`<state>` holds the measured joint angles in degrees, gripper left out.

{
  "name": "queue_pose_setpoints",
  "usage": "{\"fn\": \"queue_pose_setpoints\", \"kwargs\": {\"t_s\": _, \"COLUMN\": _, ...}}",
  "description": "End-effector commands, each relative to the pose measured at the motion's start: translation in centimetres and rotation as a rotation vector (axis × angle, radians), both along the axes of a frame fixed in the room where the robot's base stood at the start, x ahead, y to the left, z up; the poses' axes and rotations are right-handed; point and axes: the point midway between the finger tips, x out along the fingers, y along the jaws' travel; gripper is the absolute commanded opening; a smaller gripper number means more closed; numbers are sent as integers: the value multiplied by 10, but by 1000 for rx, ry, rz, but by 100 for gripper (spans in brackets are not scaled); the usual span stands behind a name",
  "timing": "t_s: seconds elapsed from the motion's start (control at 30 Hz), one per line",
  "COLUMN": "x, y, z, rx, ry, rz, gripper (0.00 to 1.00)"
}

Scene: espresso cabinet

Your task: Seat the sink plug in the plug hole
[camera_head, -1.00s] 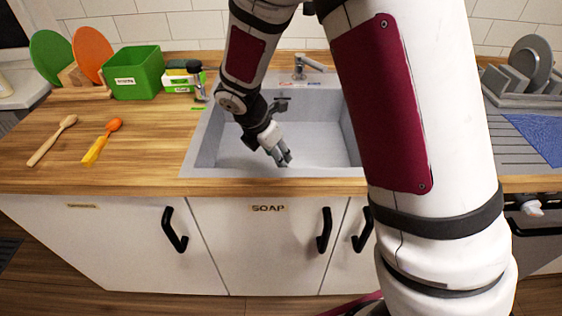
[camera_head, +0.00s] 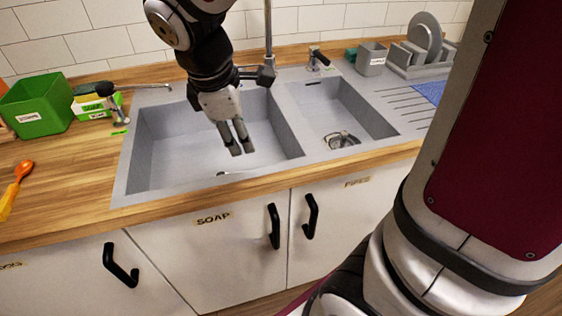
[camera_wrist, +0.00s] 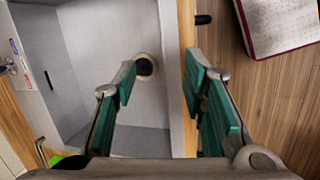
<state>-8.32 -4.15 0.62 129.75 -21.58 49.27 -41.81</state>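My gripper (camera_head: 238,148) hangs over the left sink basin (camera_head: 165,150), pointing down. In the wrist view its two teal fingers (camera_wrist: 158,68) are apart with nothing between them. A round plug hole (camera_wrist: 145,66) with a pale rim and dark centre shows in the basin floor, just beyond the left fingertip. In the head view only a sliver of this plug hole (camera_head: 226,173) shows behind the basin's front edge. I cannot make out a separate sink plug in either view. The dark centre could be an open hole or a plug; I cannot tell.
A smaller right basin (camera_head: 350,110) has a metal strainer drain (camera_head: 341,139). The tap (camera_head: 266,70) stands behind the sink. A dish rack (camera_head: 420,60) stands at the back right.

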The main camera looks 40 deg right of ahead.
Motion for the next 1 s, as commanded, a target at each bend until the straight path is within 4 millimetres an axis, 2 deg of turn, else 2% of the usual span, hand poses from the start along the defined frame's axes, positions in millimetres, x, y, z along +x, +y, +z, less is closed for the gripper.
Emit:
{"fn": "queue_pose_setpoints", "kwargs": {"t_s": 0.03, "x": -18, "y": -4, "z": 12, "rx": 36, "ry": -37, "rz": -99, "gripper": 39}}
{"fn": "queue_pose_setpoints", "kwargs": {"t_s": 0.2, "x": -80, "y": -9, "z": 35, "rx": 174, "ry": -125, "rz": -452, "gripper": 39}}
{"fn": "queue_pose_setpoints", "kwargs": {"t_s": 0.4, "x": -144, "y": -3, "z": 45, "rx": 343, "ry": -195, "rz": -817, "gripper": 39}}
{"fn": "queue_pose_setpoints", "kwargs": {"t_s": 0.5, "x": -165, "y": 2, "z": 45, "rx": 407, "ry": -212, "rz": -945, "gripper": 39}}
{"fn": "queue_pose_setpoints", "kwargs": {"t_s": 0.7, "x": -184, "y": 8, "z": 42, "rx": 468, "ry": -220, "rz": -1066, "gripper": 39}}
{"fn": "queue_pose_setpoints", "kwargs": {"t_s": 1.0, "x": -185, "y": 9, "z": 43, "rx": 472, "ry": -221, "rz": -1073, "gripper": 39}}
